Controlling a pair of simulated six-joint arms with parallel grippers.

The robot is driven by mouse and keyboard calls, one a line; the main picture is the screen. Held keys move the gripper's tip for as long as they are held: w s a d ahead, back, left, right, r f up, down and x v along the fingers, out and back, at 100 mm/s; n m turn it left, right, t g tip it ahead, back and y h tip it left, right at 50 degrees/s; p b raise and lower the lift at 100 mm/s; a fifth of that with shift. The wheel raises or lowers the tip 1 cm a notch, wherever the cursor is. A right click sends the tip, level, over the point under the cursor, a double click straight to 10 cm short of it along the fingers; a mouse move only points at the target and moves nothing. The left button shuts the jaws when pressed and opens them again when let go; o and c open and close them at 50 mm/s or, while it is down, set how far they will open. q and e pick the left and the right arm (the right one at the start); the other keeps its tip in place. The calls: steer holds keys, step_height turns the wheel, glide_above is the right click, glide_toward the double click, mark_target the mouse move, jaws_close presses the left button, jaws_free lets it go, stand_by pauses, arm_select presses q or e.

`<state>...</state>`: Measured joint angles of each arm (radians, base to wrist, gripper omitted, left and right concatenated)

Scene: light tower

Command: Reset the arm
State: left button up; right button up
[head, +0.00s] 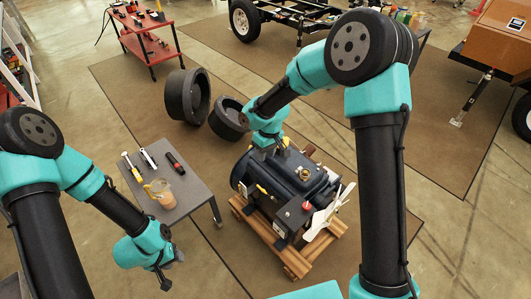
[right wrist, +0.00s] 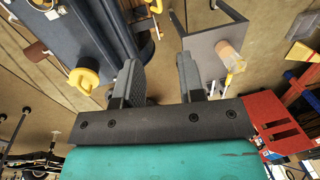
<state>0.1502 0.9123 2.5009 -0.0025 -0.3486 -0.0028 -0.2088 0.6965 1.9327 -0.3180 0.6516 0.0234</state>
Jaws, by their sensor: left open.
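My left gripper (head: 170,271) is low at the lower left in the head view, over the floor mat. It is open and nothing shows in it. My right gripper (head: 275,148) is above the back of the dark blue engine (head: 287,180). In the right wrist view its two fingers (right wrist: 158,78) stand apart, with nothing between them. The engine also shows in the right wrist view (right wrist: 62,40), to the left of the fingers, with a yellow ring-like part (right wrist: 84,78). Whether the fingers touch the engine cannot be told.
The engine stands on a wooden pallet (head: 290,262) with a white fan (head: 328,212). A small grey table (head: 185,188) holds several tools and a cup (head: 161,194). Two black round rings (head: 187,96) lie behind. A red cart (head: 148,40) and a trailer frame are further back.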

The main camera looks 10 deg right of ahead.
steer(key=s+d+f+m+y, duration=0.1)
steer(key=s+d+f+m, duration=0.2)
steer(key=s+f, duration=0.6)
steer(key=s+d+f+m+t+y, duration=0.1)
steer(key=s+d+f+m, duration=0.3)
steer(key=s+f, duration=0.6)
steer(key=s, duration=0.3)
steer(key=shift+s+d+f+t, duration=0.15)
steer(key=shift+d+f+t, duration=0.1)
steer(key=shift+f+t, duration=0.05)
